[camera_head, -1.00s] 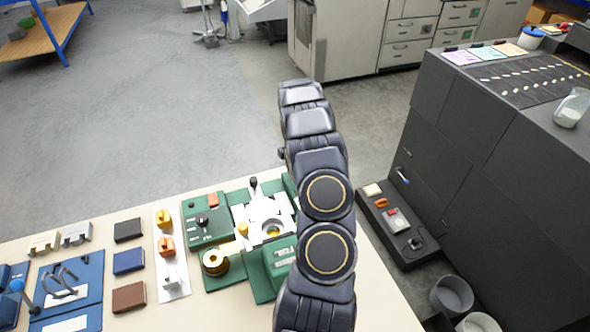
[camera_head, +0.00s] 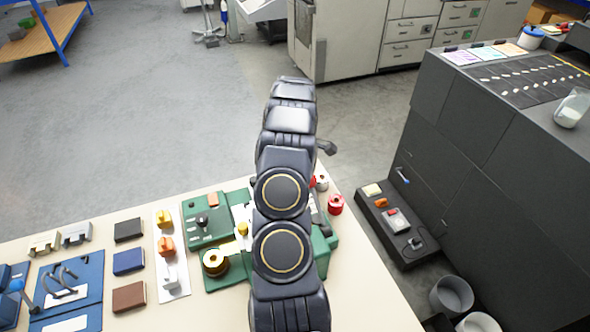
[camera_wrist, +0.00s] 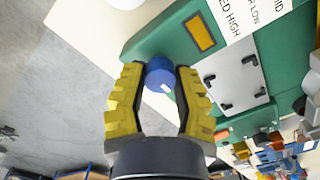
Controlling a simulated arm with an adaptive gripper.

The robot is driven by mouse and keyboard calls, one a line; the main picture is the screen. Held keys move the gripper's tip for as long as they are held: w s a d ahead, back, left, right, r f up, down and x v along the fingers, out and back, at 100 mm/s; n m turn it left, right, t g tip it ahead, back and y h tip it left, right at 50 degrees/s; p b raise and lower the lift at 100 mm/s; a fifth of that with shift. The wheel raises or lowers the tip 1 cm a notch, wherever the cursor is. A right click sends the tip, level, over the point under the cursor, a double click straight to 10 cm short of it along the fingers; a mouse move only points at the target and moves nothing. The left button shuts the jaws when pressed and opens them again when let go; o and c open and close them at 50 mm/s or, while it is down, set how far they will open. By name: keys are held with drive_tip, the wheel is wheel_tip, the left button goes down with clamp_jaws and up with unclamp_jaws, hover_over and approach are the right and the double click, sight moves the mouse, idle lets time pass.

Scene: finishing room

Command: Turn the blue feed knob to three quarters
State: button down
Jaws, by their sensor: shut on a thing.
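The blue feed knob (camera_wrist: 160,70) sits at the edge of a green machine body (camera_wrist: 262,52) in the wrist view. It carries a small pale mark on its lower side. My gripper (camera_wrist: 161,80) has yellow ridged fingers on either side of the knob and is shut on it. A white label with the words high and low is beside the knob on the green body. In the head view my arm covers the knob, my fingers and much of the green machine (camera_head: 212,238).
Two red-topped items (camera_head: 336,205) stand right of the green machine. A brass spool (camera_head: 215,262), coloured blocks (camera_head: 129,261) and a white strip with knobs (camera_head: 171,282) lie to its left. A dark cabinet (camera_head: 500,190) rises at the right.

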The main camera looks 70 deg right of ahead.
drive_tip(key=m, duration=0.4)
drive_tip(key=shift+f+m, duration=0.1)
drive_tip(key=shift+m, duration=0.2)
drive_tip(key=m, duration=0.4)
drive_tip(key=shift+a+m, duration=0.1)
drive_tip(key=shift+m, duration=0.2)
drive_tip(key=m, duration=1.3)
drive_tip(key=shift+m, duration=0.3)
drive_tip(key=m, duration=1.3)
